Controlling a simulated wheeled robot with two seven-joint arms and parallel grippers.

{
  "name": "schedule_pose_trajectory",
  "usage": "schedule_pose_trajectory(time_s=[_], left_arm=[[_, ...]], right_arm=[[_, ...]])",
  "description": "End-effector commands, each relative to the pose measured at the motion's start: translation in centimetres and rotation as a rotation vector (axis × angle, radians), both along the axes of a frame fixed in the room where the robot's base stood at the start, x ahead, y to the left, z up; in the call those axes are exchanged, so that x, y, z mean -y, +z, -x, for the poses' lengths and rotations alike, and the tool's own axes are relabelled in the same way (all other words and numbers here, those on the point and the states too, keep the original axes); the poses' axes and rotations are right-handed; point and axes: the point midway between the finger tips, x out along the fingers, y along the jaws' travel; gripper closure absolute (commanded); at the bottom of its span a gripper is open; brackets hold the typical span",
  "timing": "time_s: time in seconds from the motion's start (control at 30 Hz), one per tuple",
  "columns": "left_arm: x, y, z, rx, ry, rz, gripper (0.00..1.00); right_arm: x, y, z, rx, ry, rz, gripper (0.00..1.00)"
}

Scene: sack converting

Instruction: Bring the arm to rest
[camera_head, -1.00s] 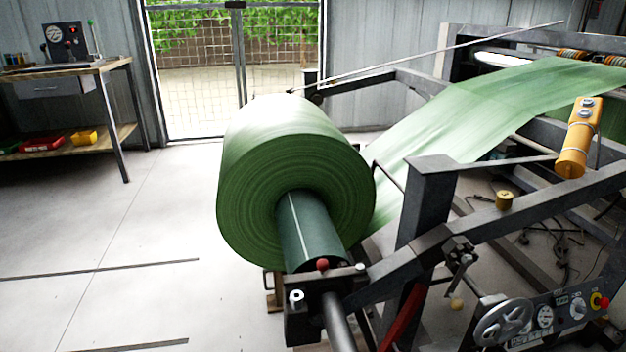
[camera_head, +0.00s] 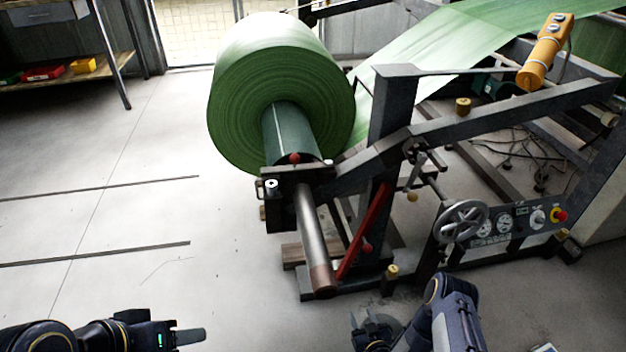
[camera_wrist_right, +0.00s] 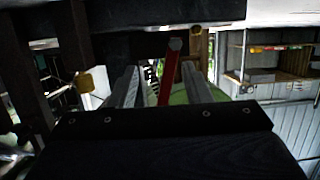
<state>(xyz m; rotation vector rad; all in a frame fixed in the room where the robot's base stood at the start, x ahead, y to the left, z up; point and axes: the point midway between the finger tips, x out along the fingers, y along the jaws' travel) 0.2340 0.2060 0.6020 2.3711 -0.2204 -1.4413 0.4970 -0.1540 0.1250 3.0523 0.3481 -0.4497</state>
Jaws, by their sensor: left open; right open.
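My left gripper (camera_head: 188,337) shows at the bottom left of the head view, low over the bare floor, with nothing in it. My right gripper (camera_head: 362,328) is at the bottom centre of the head view, in front of the machine's lower frame. In the right wrist view its two grey fingers (camera_wrist_right: 141,88) stand apart with a gap between them. A red lever (camera_wrist_right: 171,70) shows beyond that gap. The same red lever (camera_head: 365,232) slants up beside the roll stand in the head view.
A large green roll (camera_head: 240,110) sits on the stand, its web running to the upper right. A steel bar (camera_head: 313,235) juts towards me. A handwheel (camera_head: 461,221) and control panel (camera_head: 515,226) are at right. The floor (camera_head: 110,215) at left is clear.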

Motion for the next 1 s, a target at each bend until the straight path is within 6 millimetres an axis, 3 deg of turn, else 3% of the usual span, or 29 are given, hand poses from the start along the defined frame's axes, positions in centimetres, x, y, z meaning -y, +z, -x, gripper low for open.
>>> schedule_pose_trajectory(time_s=[0.27, 0.47, 0.6, 0.73, 0.87, 1.0], left_arm=[[0.0, 0.1, 0.0, 0.0, 0.0, 0.0, 0.54], [0.0, 0.2, 0.0, 0.0, 0.0, 0.0, 0.54], [0.0, 0.3, 0.0, 0.0, 0.0, 0.0, 0.54], [0.0, 0.4, 0.0, 0.0, 0.0, 0.0, 0.54], [0.0, 0.4, 0.0, 0.0, 0.0, 0.0, 0.54], [0.0, 0.5, 0.0, 0.0, 0.0, 0.0, 0.54]], right_arm=[[3.1, 4.0, -4.2, -0.058, -0.02, 0.032, 0.56], [6.4, 9.5, -7.7, -0.13, -0.051, 0.055, 0.56], [9.2, 16.3, -9.7, -0.207, -0.088, 0.06, 0.56], [11.3, 23.2, -9.8, -0.289, -0.127, 0.045, 0.56], [12.4, 29.9, -8.0, -0.368, -0.159, 0.013, 0.56], [12.8, 36.4, -4.4, -0.448, -0.186, -0.035, 0.56]])
